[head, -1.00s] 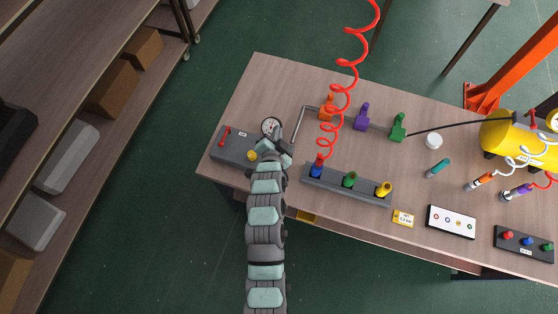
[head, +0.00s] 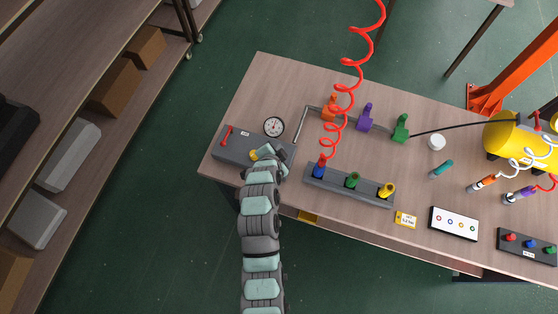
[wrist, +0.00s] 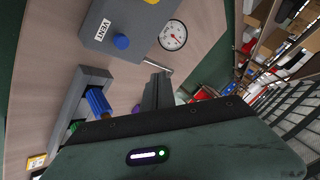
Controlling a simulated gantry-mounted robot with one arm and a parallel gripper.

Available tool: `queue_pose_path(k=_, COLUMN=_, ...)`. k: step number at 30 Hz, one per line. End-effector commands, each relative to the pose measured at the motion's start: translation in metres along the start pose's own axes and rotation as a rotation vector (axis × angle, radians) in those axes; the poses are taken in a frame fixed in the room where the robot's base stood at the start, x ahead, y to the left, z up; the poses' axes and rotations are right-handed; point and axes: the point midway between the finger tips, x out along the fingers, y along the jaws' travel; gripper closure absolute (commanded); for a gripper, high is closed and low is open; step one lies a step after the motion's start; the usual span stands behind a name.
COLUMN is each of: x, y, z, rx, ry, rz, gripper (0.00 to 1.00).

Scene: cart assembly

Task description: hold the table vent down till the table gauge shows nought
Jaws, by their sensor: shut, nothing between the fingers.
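The grey box (head: 232,146) stands at the table's left end; the wrist view shows its VENT label (wrist: 100,28) with a round blue button (wrist: 121,41) beside it. In the head view my gripper (head: 270,151) covers the box's right part, and I cannot make out the blue button there. The round white table gauge (head: 274,127) lies just behind the box and also shows in the wrist view (wrist: 172,35); its reading is too small to tell. My gripper's fingers (wrist: 158,90) are shut and empty, apart from the blue button in the wrist view.
A red lever (head: 227,135) stands on the box's left. A thin pipe (head: 301,124) rises behind my gripper. A rack with blue, green and yellow plugs (head: 334,188) is to the right, under a red coiled hose (head: 349,62). A yellow tank (head: 505,135) stands far right.

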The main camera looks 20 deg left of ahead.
Motion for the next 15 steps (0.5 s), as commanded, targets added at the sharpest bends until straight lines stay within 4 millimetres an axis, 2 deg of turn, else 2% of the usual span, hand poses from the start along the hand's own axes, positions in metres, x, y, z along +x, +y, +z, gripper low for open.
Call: queue_pose_path(k=15, x=0.049, y=0.035, z=0.035, rx=0.0, ry=0.002, rz=-0.002, gripper=1.0)
